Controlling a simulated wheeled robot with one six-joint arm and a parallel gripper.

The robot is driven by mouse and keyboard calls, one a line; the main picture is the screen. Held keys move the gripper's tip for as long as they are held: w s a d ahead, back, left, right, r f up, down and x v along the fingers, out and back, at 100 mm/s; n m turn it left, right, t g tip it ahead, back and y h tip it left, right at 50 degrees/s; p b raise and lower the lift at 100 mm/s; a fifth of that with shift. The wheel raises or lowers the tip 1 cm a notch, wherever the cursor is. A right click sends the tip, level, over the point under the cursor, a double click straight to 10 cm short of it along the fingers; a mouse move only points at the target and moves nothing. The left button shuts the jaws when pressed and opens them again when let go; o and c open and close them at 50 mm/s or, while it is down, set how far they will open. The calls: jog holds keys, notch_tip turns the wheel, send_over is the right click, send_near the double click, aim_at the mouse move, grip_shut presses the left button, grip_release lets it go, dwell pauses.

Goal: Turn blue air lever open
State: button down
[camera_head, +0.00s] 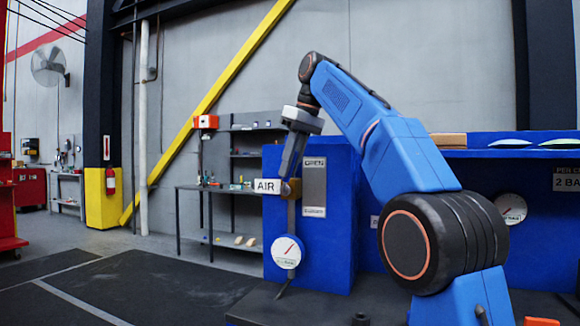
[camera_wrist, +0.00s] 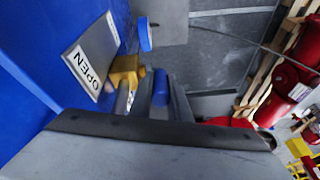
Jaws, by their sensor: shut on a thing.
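The blue air lever (camera_wrist: 160,88) shows as a short blue piece between the fingers of my gripper (camera_wrist: 162,94) in the wrist view. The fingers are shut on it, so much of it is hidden. A brass-yellow valve body (camera_wrist: 126,72) sits beside the fingers, close to a plate marked OPEN (camera_wrist: 88,62). In the head view my gripper (camera_head: 288,182) points down at the valve, just right of the white AIR label (camera_head: 267,186). The OPEN plate (camera_head: 314,182) is on the blue panel to the right. The lever cannot be made out in the head view.
A round white gauge (camera_head: 287,251) hangs below the valve on a pipe. The blue cabinet (camera_head: 340,235) stands close on the right of my gripper. A shelf bench (camera_head: 220,188) stands behind. The floor at left (camera_head: 130,285) is clear.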

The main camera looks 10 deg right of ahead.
jog(key=c, duration=1.7)
grip_release()
jog(key=shift+f, duration=0.1)
jog(key=shift+o, duration=0.2)
jog(key=shift+s+d+r, duration=0.1)
jog(key=shift+d+r, duration=0.1)
jog(key=shift+r, duration=0.45)
jog(key=s+d, duration=0.7)
jog(key=d, duration=0.2)
jog(key=shift+d, duration=0.35)
